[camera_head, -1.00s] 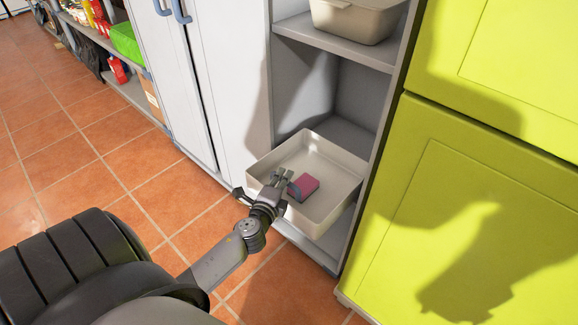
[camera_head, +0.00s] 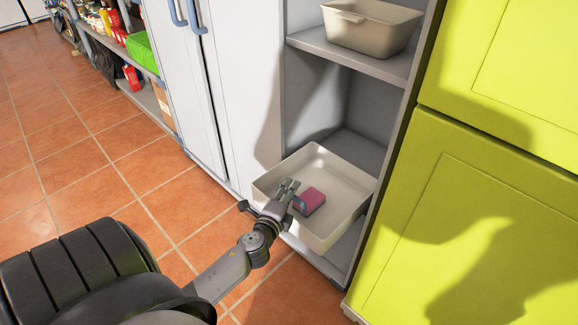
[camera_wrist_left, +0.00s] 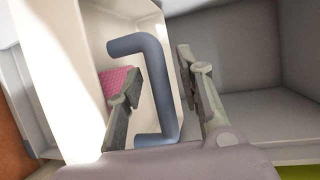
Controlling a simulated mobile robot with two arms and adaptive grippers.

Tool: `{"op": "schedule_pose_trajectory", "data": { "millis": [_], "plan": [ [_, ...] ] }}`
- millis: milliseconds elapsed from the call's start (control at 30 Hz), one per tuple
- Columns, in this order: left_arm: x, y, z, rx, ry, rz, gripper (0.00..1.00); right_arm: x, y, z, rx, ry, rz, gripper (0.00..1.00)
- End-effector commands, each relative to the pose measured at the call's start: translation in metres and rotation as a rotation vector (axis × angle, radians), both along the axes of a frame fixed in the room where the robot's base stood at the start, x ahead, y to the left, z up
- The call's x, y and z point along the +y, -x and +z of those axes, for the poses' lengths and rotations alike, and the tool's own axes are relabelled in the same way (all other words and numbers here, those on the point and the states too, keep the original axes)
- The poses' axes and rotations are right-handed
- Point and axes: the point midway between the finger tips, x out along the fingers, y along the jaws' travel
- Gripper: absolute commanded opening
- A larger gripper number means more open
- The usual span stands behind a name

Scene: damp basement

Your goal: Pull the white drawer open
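The white drawer (camera_head: 343,228) is an open-topped box that sticks out of the bottom of a grey shelf unit. A pink sponge-like block (camera_head: 310,200) lies in it; it also shows in the left wrist view (camera_wrist_left: 119,80). My left gripper (camera_head: 289,188) is at the drawer's front and hides part of it. In the left wrist view a blue-grey handle (camera_wrist_left: 168,95) stands between the parted fingers of my left gripper (camera_wrist_left: 162,92), with gaps beside its bar. My right gripper is not in view.
A beige bin (camera_head: 368,30) sits on the shelf above the drawer. Green cabinet doors (camera_head: 470,230) stand close on the right, grey tall doors (camera_head: 225,90) on the left. The tiled floor (camera_head: 110,165) is clear in front.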

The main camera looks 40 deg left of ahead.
Motion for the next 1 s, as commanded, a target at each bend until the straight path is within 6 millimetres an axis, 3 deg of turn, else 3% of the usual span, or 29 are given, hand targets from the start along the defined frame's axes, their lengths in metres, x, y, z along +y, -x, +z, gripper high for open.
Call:
{"op": "schedule_pose_trajectory", "data": {
  "millis": [367, 800, 1000],
  "plan": [
    [-0.003, 0.010, 0.001, 0.001, 0.000, 0.000, 0.35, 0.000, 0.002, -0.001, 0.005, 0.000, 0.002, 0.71],
    [-0.030, 0.091, 0.017, 0.001, 0.002, 0.002, 0.35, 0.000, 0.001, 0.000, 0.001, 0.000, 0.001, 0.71],
    [-0.036, 0.110, 0.021, 0.001, 0.001, 0.001, 0.35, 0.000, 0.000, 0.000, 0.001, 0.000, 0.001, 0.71]
  ]
}}
